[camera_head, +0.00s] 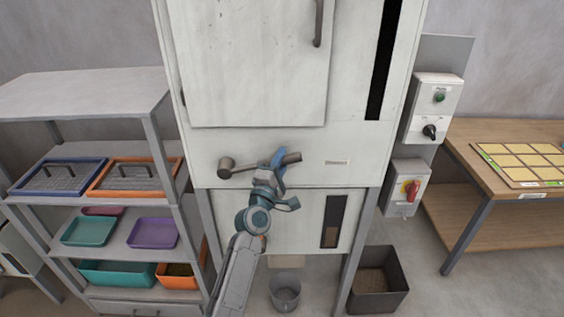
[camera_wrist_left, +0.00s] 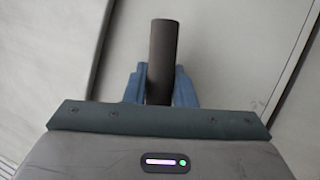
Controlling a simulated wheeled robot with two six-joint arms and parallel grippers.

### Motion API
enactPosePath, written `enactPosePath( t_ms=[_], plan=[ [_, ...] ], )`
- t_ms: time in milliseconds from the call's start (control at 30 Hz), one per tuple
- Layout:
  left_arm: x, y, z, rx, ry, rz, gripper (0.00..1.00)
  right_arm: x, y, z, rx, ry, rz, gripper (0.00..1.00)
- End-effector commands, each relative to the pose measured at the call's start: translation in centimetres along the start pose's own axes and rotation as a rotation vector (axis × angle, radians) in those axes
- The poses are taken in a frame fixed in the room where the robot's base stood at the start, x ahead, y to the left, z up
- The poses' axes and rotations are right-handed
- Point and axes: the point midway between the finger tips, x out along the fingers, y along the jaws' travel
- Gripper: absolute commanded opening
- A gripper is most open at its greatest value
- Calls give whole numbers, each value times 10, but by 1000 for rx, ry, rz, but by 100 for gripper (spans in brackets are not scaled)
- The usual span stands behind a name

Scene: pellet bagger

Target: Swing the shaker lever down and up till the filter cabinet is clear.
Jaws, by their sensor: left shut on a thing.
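The shaker lever (camera_head: 245,167) is a dark grey-brown bar on the front of the pale filter cabinet (camera_head: 260,60). It runs right from a round hub on the left, close to level with its right end slightly higher. My left gripper (camera_head: 278,159), with blue fingers, is shut on the lever near its right end. In the left wrist view the lever's end (camera_wrist_left: 162,50) stands up between the two blue fingers (camera_wrist_left: 162,88). The cabinet's tall upper window (camera_head: 383,60) looks black. My right gripper is out of view.
The lower panel has a window (camera_head: 333,222) with brown matter at its bottom. A grey bucket (camera_head: 285,292) and dark bin (camera_head: 378,290) stand below. A tray shelf (camera_head: 85,95) is left; switch boxes (camera_head: 434,105) and a wooden table (camera_head: 490,190) are right.

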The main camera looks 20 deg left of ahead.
Motion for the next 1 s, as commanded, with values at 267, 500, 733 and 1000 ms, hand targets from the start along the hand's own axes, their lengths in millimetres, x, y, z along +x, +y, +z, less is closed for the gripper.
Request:
enactPosePath(
  t_ms=[267, 500, 733, 1000],
  plan=[
    [0, 1, 0, 2, 0, 2, 39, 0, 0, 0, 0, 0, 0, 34],
    [0, 0, 0, 2, 0, 0, 45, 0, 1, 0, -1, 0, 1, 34],
    [-14, -2, 0, 1, 0, -2, 45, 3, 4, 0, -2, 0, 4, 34],
    [-69, -3, -1, 2, 1, -1, 45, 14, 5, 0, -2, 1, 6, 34]
  ],
)
